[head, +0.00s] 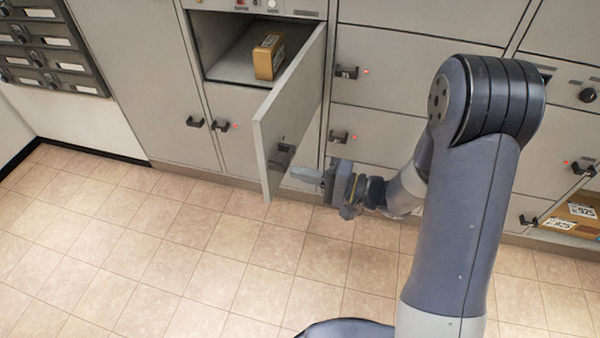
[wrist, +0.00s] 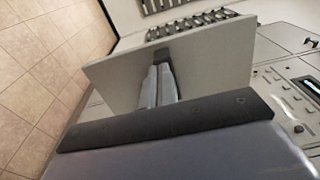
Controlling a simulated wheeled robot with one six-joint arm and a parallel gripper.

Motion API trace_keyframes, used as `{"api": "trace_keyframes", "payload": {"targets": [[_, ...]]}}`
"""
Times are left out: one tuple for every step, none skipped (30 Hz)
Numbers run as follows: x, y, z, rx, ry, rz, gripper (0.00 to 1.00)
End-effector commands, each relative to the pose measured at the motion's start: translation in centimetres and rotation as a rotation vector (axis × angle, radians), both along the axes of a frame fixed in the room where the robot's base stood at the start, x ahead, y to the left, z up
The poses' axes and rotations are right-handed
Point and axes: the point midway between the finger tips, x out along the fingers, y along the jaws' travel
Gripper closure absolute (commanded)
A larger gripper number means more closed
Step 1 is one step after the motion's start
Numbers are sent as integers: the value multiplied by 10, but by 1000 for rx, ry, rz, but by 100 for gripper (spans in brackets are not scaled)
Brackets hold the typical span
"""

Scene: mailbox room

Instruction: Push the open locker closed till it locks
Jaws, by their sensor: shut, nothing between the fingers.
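The open locker door (head: 295,110) is grey and swings out from the right side of an upper compartment (head: 232,68). It stands well away from the opening. Its dark handle (head: 282,155) is low on the outer face. My gripper (head: 300,172) is shut and empty, on the outer side of the door close to the handle. In the wrist view the shut fingers (wrist: 160,72) point at the door face (wrist: 212,62), with the dark handle (wrist: 161,54) right at their tips. I cannot tell whether they touch.
A small brown parcel (head: 268,56) stands inside the compartment. Shut lockers with dark handles and red lights surround it. At the lower right, labelled boxes (head: 572,220) show in another opening. Mailboxes (head: 45,45) hang at the left. The tiled floor (head: 180,250) is clear.

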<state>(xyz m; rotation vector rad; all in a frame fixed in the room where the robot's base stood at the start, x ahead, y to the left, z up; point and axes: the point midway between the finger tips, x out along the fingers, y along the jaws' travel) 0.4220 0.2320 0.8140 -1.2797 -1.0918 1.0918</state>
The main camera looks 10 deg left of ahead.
Motion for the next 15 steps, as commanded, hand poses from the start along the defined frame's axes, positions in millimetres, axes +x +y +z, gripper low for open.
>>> {"api": "trace_keyframes", "payload": {"targets": [[0, 3, 0, 0, -1, 1, 100], [1, 5, 0, 0, 0, 1, 100], [1, 6, 0, -1, 0, 1, 100], [1, 6, 0, -1, 0, 1, 100], [1, 7, 0, -1, 0, 0, 100], [1, 7, 0, -1, 0, 0, 100], [1, 7, 0, -1, 0, 0, 100], [1, 7, 0, -1, 0, 0, 100], [1, 7, 0, -1, 0, 0, 100], [1, 7, 0, -1, 0, 0, 100], [1, 7, 0, 0, 0, 0, 100], [1, 7, 0, 0, 0, 0, 100], [1, 7, 0, 0, 0, 0, 100], [1, 7, 0, 0, 0, 0, 100], [1, 7, 0, 0, 0, -1, 100]]}}
